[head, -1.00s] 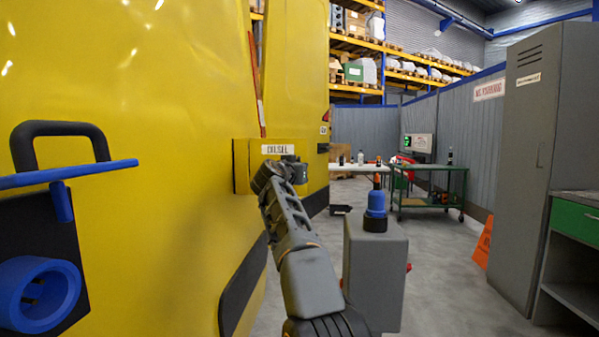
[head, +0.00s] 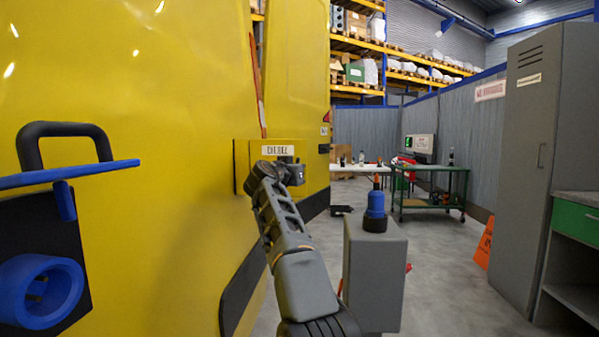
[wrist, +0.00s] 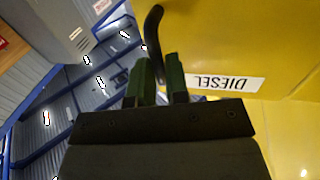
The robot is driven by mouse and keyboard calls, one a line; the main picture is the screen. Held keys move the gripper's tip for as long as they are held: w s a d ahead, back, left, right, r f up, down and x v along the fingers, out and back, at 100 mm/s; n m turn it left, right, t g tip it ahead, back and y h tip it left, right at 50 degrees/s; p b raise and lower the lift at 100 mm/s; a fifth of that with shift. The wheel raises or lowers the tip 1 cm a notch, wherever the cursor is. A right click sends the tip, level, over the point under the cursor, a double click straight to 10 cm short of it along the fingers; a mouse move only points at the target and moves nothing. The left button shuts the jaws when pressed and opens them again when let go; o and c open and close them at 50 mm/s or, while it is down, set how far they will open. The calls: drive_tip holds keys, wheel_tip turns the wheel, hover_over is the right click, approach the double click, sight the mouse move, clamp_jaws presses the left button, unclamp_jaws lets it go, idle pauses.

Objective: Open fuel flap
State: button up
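The yellow fuel flap (head: 292,152) carries a DIESEL label and sits on the side of the large yellow vehicle body. The label shows upside down in the wrist view (wrist: 224,83). A black curved handle (wrist: 152,32) runs down between my gripper's green finger pads. My gripper (wrist: 160,82) appears shut on this handle, with little gap beside it. In the head view my gripper (head: 297,174) is at the flap's front, just below the label. The wrist hides part of the flap's lower face there. A dark line shows along the flap's left edge.
A black grab handle (head: 62,130) and blue socket (head: 38,290) are at left. A green cart (head: 432,190), orange sign (head: 485,243) and grey locker (head: 525,165) stand right. Floor between is clear.

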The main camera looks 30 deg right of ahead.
drive_tip(key=shift+o, duration=0.8)
drive_tip(key=shift+w+a+f, duration=0.1)
drive_tip(key=shift+w+a, duration=0.35)
drive_tip(key=shift+a, duration=0.35)
drive_tip(key=o, duration=0.3)
drive_tip(key=shift+d, duration=0.1)
drive_tip(key=shift+d, duration=0.1)
drive_tip(key=shift+s, duration=0.1)
drive_tip(key=b+v, duration=0.3)
drive_tip(key=v, duration=1)
drive_tip(key=shift+s+b, duration=0.3)
drive_tip(key=shift+s, duration=0.1)
drive_tip(key=shift+c, duration=0.5)
